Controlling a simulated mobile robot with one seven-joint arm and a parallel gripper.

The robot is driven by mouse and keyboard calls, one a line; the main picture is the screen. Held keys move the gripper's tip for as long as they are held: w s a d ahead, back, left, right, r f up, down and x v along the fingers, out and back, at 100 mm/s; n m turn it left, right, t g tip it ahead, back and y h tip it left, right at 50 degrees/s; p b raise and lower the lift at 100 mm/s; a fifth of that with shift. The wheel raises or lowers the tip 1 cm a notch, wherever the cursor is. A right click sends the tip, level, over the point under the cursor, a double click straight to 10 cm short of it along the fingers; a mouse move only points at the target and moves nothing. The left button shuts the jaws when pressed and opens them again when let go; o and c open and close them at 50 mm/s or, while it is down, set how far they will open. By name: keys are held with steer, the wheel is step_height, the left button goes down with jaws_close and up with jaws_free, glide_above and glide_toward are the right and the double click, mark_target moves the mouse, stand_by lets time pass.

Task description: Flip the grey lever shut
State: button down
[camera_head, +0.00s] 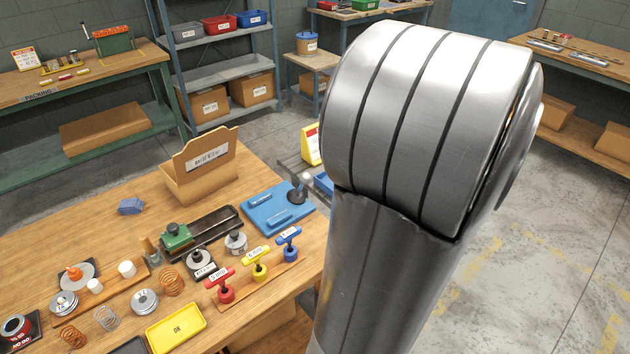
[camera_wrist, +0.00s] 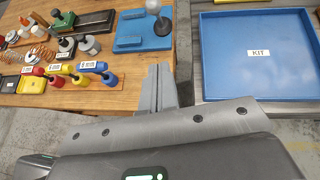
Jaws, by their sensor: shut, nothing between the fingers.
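The grey lever has a pale ball knob (camera_head: 306,177) and a dark round hub (camera_head: 297,196). It stands up from the right end of a blue base plate (camera_head: 262,214) near the bench's right edge. In the wrist view the knob (camera_wrist: 153,6) is cut by the top edge, above the hub (camera_wrist: 162,26) on the blue plate (camera_wrist: 130,42). My gripper (camera_wrist: 161,68) is shut and empty. Its fingertips show just below the plate in the wrist view, at the bench edge, apart from the lever. In the head view my gripper is hidden by my arm.
A green-topped fixture (camera_head: 177,237) and a wooden box (camera_head: 200,170) are farther back. A blue KIT tray (camera_wrist: 258,75) lies to the right, beyond the bench edge (camera_wrist: 130,108).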

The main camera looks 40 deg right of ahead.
glide_toward(309, 175)
steer(key=w+a+f, duration=0.1)
steer(key=w+f, duration=0.3)
steer(key=f, duration=0.1)
steer(key=shift+w+f, duration=0.2)
steer(key=shift+f, duration=0.15)
steer(key=shift+w+r, duration=0.1)
stand_by(0.4)
steer(key=shift+w+r+g, duration=0.45)
steer(key=shift+w+g, duration=0.15)
steer(key=shift+w+r+g, duration=0.4)
steer(key=shift+w+g, duration=0.2)
steer(key=w+g, duration=0.1)
steer(key=w+r+g, duration=0.1)
steer(key=w, duration=0.1)
steer(key=shift+w+r+g, duration=0.1)
steer(key=shift+g, duration=0.2)
steer(key=w+g, duration=0.4)
steer(key=w, duration=0.2)
steer(key=shift+w+m, duration=0.25)
steer(key=shift+m, duration=0.05)
